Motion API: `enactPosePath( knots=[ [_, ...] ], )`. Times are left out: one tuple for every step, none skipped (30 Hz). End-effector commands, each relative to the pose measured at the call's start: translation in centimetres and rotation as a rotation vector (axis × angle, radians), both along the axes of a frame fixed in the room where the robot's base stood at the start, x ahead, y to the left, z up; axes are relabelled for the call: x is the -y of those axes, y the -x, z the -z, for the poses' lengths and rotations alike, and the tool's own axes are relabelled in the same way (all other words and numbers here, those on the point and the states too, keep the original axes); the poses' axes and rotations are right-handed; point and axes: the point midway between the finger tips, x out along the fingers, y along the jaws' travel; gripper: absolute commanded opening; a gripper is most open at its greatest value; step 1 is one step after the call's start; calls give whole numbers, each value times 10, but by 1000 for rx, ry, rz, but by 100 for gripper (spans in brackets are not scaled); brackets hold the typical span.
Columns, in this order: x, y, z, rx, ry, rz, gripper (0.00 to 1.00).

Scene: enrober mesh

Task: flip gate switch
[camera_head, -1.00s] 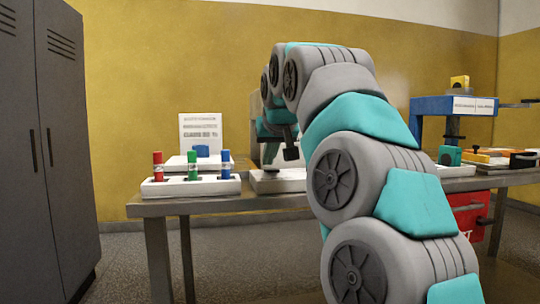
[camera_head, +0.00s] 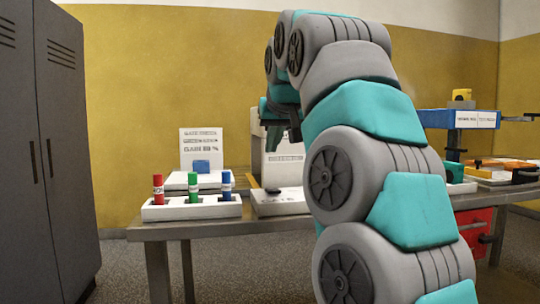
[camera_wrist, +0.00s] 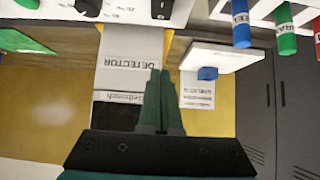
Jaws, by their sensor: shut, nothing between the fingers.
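A white sloped panel (camera_head: 292,205) lies on the table just left of my arm, with a small dark lever or switch (camera_head: 272,190) on top. Lettering on its front edge may read "GATE", but it is blurred. In the wrist view, the panel shows at the top edge, upside down, with a black switch (camera_wrist: 162,8) and a black knob-like part (camera_wrist: 88,6). My gripper (camera_head: 272,145) hangs above the panel, apart from it. In the wrist view its green fingers (camera_wrist: 154,72) are together and empty. The switch's exact position cannot be told.
To the left, a white holder (camera_head: 192,211) carries red, green and blue cylinders, with a small sign (camera_head: 201,146) behind. A blue stand (camera_head: 458,119) is at right. A grey locker (camera_head: 45,150) stands far left.

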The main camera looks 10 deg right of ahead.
Motion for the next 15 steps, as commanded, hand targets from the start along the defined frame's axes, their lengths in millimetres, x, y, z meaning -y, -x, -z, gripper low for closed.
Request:
enactPosePath(
  knots=[
    [0, 5, -8, 1, 0, 1, 0],
    [0, 7, -12, 2, -1, 1, 0],
    [1, 11, -17, 5, -2, 1, 0],
    [1, 14, -21, 5, -2, 1, 0],
    [0, 16, -23, 2, -1, 1, 0],
    [0, 19, -26, 0, 0, 0, 0],
    [0, 21, -28, 0, -1, 1, 0],
    [0, 22, -31, 1, -1, 1, 0],
    [1, 24, -34, 2, -1, 1, 0],
    [1, 26, -36, 2, -1, 1, 0],
    [0, 27, -37, 1, -1, 1, 0],
    [0, 29, -38, -1, -1, 1, 0],
    [0, 30, -38, -3, -1, 1, 0],
    [0, 30, -39, -3, 0, 0, 0],
    [0, 31, -39, -4, 0, 0, 0]
  ],
)
